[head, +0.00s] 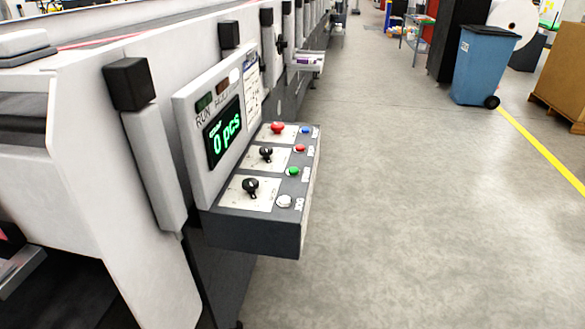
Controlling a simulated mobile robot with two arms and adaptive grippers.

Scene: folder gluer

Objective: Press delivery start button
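A grey control panel (262,228) juts out from the side of the white machine. Its right edge carries a column of small buttons: a blue button (305,132) farthest away, then a red button (300,147), a green button (293,171) and a white button (284,201) nearest. The white one is marked JOG; the label beside the green one is too small to read for sure. No button is plainly marked as delivery start. Neither of my grippers shows in the head view.
Left of the buttons are a red mushroom button (277,127) and two black knobs (266,153). Behind them stands a display (224,133) reading 0 pcs. Grey floor right of the panel is clear up to a blue bin (484,65) and a pallet (555,112).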

